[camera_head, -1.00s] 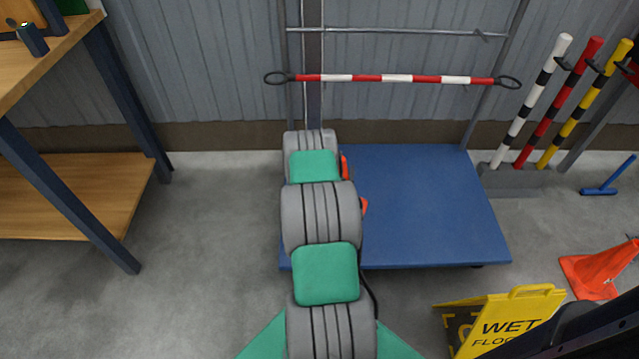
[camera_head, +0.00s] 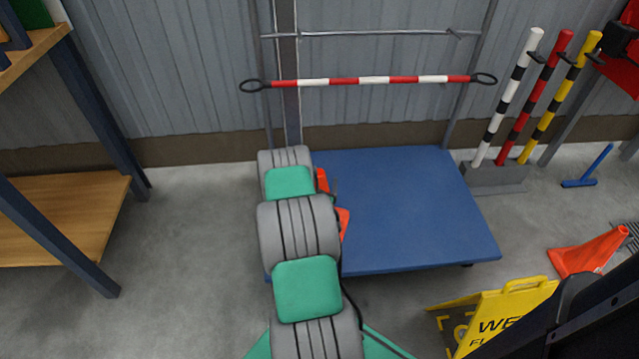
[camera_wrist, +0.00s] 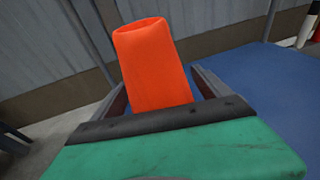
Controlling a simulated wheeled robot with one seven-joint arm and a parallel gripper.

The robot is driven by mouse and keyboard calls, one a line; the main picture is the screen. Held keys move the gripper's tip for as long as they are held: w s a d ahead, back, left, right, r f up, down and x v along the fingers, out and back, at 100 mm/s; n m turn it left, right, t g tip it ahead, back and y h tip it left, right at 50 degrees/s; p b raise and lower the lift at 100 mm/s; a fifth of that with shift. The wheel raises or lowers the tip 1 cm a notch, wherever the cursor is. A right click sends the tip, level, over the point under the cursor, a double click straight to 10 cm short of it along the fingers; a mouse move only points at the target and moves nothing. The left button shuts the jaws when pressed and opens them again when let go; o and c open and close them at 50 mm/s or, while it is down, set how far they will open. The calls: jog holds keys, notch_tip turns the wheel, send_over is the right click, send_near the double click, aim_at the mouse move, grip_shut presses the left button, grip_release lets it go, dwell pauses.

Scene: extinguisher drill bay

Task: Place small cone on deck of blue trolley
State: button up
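The blue trolley (camera_head: 410,210) stands against the wall, its flat deck bare where I can see it. The small orange cone (camera_wrist: 150,60) is between the two fingers of my gripper (camera_wrist: 160,88), which look closed on its sides. The cone is slightly tilted in the wrist view, with its open narrow end up; its lower part is hidden by my gripper. In the head view only orange bits (camera_head: 342,223) show beside my arm, over the left part of the deck. My arm hides my gripper there, and I cannot tell the height above the deck.
A red-and-white bar (camera_head: 373,80) spans above the trolley's back. Striped posts (camera_head: 512,100) stand right of it. A yellow wet-floor sign (camera_head: 500,312) and another orange cone (camera_head: 588,254), lying tilted, are at front right. A wooden bench (camera_head: 65,215) is at left.

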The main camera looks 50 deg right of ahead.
jog(key=shift+r, duration=0.1)
jog(key=v, duration=1.2)
jog(key=w+r+m+g, duration=0.4)
jog(key=w+r+m, duration=0.2)
jog(key=r+m, duration=0.55)
jog(key=w+a+r+m+y, duration=0.1)
jog(key=a+r+m+y, duration=0.2)
jog(key=a, duration=0.4)
jog(key=w+a+r+m+y, duration=0.1)
jog(key=a+m+y, duration=0.25)
jog(key=a, duration=0.45)
jog(key=w+a+r+m+y, duration=0.1)
jog(key=a+r+m+y, duration=0.2)
jog(key=a, duration=0.4)
jog(key=s+a+r+m+y, duration=0.1)
jog(key=s+a+r+y, duration=0.1)
jog(key=s+a, duration=0.3)
jog(key=s+a+r+m+g+y, duration=0.1)
jog(key=s+a, duration=0.5)
jog(key=a, duration=0.6)
notch_tip(320, 180, up, 3)
jog(key=shift+s+a+f+m+g+y+p, duration=0.2)
jog(key=shift+m+g+y+p, duration=0.1)
jog(key=shift+m+y+p, duration=0.2)
